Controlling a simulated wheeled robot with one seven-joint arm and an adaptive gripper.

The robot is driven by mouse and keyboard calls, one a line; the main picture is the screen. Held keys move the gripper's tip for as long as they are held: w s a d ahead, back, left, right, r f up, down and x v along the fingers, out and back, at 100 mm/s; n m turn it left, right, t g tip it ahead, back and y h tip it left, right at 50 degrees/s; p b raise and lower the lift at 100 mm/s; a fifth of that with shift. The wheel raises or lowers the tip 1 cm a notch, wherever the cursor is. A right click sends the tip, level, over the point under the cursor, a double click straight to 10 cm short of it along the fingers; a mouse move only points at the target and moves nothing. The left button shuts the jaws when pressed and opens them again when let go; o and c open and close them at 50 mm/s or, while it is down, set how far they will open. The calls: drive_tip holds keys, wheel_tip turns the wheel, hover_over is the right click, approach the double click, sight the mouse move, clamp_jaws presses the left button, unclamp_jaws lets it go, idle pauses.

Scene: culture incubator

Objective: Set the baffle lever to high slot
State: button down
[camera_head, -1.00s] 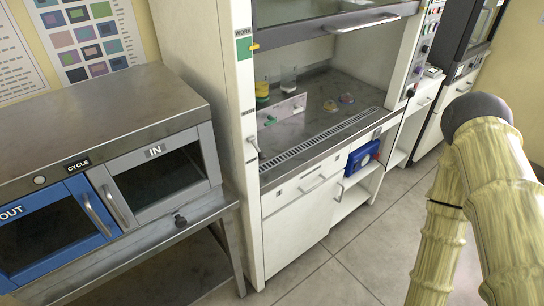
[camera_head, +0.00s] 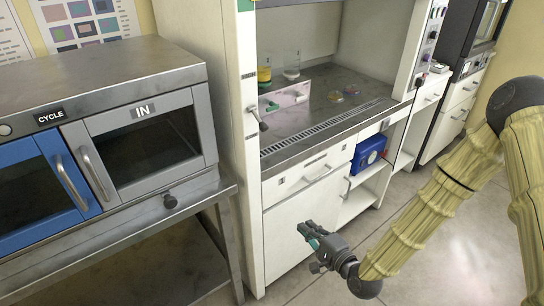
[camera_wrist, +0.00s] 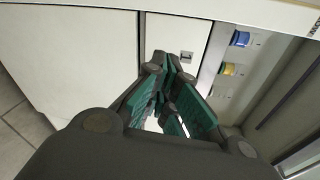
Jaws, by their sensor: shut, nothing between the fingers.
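A small lever with a dark rounded knob (camera_head: 263,126) sticks out from the white left front post (camera_head: 247,160) of the fume hood. Small dark labels run down that post, and the lever sits near the middle ones. Their text is too small to read, so I cannot tell which slot it is in. My gripper (camera_head: 307,234) is low in front of the hood's base cabinet, below and to the right of the lever, apart from it. In the wrist view my gripper (camera_wrist: 168,98) shows green finger pads, shut and empty, facing white cabinet panels.
A steel cabinet (camera_head: 120,80) with a blue door and an IN door stands at the left. The hood worktop (camera_head: 310,105) holds a small panel, vessels and dishes. A blue box (camera_head: 368,152) sits on the shelf below. Coloured knobs (camera_wrist: 240,39) show in the wrist view.

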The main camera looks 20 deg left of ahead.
sight(259, 120)
drive_tip(key=w+a+r+m+y+b, duration=0.2)
drive_tip(key=a+r+y+b, duration=0.1)
drive_tip(key=r, duration=0.6)
drive_tip(key=w+a+r+m+y+b, duration=0.2)
drive_tip(key=r+y+b, duration=0.2)
drive_tip(key=r+y, duration=0.4)
drive_tip(key=shift+w+a+r+t+y+b, duration=0.3)
drive_tip(key=shift+a+r+t+b, duration=0.1)
drive_tip(key=shift+r, duration=0.2)
drive_tip(key=a+r+p, duration=0.1)
drive_tip(key=a+r, duration=0.6)
drive_tip(key=r, duration=0.2)
drive_tip(key=shift+w+r, duration=0.15)
drive_tip(key=shift+w, duration=0.15)
